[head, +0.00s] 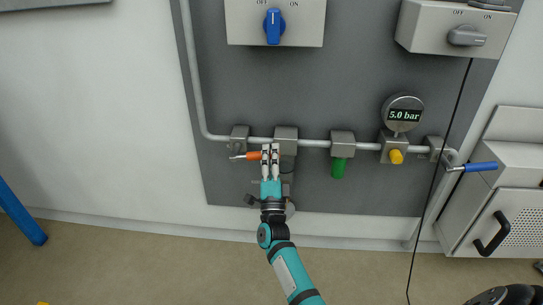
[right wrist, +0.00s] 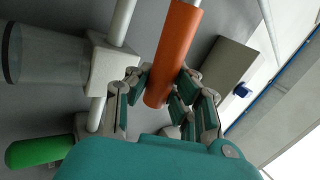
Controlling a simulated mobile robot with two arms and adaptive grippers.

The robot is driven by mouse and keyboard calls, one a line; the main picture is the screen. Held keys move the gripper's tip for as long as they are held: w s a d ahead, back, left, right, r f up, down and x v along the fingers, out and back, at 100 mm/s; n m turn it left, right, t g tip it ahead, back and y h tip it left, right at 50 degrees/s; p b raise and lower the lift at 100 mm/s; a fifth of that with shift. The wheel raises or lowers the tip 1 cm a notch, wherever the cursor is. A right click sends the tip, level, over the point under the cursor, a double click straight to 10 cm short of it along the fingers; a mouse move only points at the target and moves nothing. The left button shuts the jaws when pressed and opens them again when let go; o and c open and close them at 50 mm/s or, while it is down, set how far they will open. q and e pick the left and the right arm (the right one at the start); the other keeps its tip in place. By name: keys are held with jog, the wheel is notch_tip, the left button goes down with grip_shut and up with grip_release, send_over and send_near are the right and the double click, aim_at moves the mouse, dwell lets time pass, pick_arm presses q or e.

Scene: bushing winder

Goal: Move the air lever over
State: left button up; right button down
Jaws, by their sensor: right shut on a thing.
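An orange lever handle (head: 248,155) sits at the left end of the pipe run, on a grey valve block (head: 239,138). It lies about level, pointing right. My right gripper (head: 270,149) reaches up from below and its fingers are at the handle's right end. In the right wrist view the orange handle (right wrist: 178,45) runs between the fingers (right wrist: 163,82), which are shut on it. A second lever with a blue handle (head: 481,166) sticks out to the right at the pipe's other end. My left gripper is not in view.
Along the pipe are a green part (head: 339,168), a yellow knob (head: 396,157) and a round gauge (head: 404,112) reading 5.0 bar. Above are switch boxes with a blue knob (head: 274,26) and a grey knob (head: 467,36). A white cabinet (head: 510,215) stands at the right.

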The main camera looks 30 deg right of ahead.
jog(key=shift+a+f, duration=0.1)
jog(key=shift+f, duration=0.25)
jog(key=c, duration=1.3)
grip_release()
jog(key=shift+s, duration=0.1)
jog(key=shift+c, duration=0.2)
jog(key=shift+o, duration=1.2)
jog(key=shift+r, duration=0.2)
jog(key=v, duration=1.2)
